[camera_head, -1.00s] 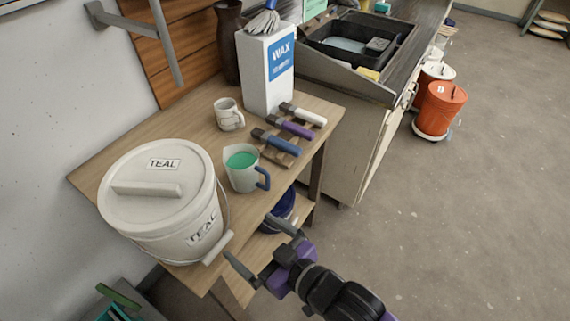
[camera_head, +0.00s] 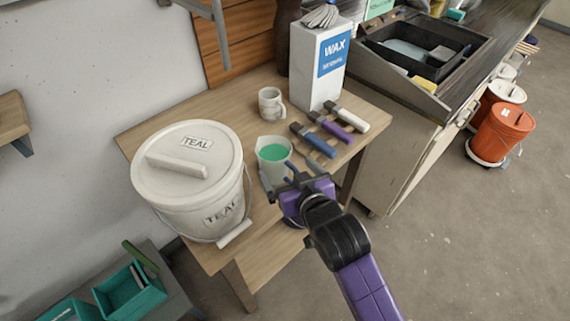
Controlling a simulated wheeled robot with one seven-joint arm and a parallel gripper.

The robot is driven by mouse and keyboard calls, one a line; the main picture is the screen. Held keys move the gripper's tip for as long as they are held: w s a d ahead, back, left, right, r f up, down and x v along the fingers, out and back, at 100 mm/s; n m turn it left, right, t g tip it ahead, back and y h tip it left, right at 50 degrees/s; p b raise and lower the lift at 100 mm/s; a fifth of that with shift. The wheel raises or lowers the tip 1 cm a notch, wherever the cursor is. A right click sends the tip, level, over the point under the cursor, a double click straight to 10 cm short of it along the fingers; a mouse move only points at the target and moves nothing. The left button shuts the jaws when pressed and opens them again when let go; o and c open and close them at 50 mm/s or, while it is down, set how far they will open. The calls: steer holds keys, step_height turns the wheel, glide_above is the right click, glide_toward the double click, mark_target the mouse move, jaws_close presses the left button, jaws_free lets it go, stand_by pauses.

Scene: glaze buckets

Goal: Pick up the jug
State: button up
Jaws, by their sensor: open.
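The jug (camera_head: 270,164) is a pale cup-like vessel with teal-green liquid inside, standing upright on the wooden table (camera_head: 203,104). Its handle, on the side towards my arm, is mostly hidden behind my gripper. My gripper (camera_head: 278,178), purple and dark grey, is at the jug's near right side with its jaws open. One finger shows at the jug's lower left and the other near its right side. I cannot tell whether the fingers touch the jug or straddle the handle.
A large lidded bucket marked TEAL (camera_head: 192,190) stands close left of the jug. Several brushes (camera_head: 330,128) lie just right of it. A mug (camera_head: 271,102) and a WAX box (camera_head: 321,65) stand behind. A sink (camera_head: 415,60) and orange buckets (camera_head: 501,132) are at the right.

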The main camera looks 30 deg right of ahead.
mark_target(270, 149)
steer(key=shift+x, duration=1.2)
steer(key=shift+a+p+x, duration=0.15)
steer(key=shift+p+x, duration=0.3)
steer(key=shift+x, duration=0.9)
steer(key=shift+a+p+x, duration=0.15)
steer(key=shift+p+x, duration=0.3)
steer(key=shift+x, duration=0.9)
steer(key=shift+r, duration=0.1)
steer(key=c, duration=1.8)
steer(key=shift+r, duration=0.1)
steer(key=shift+c, duration=1)
steer(key=shift+r, duration=0.15)
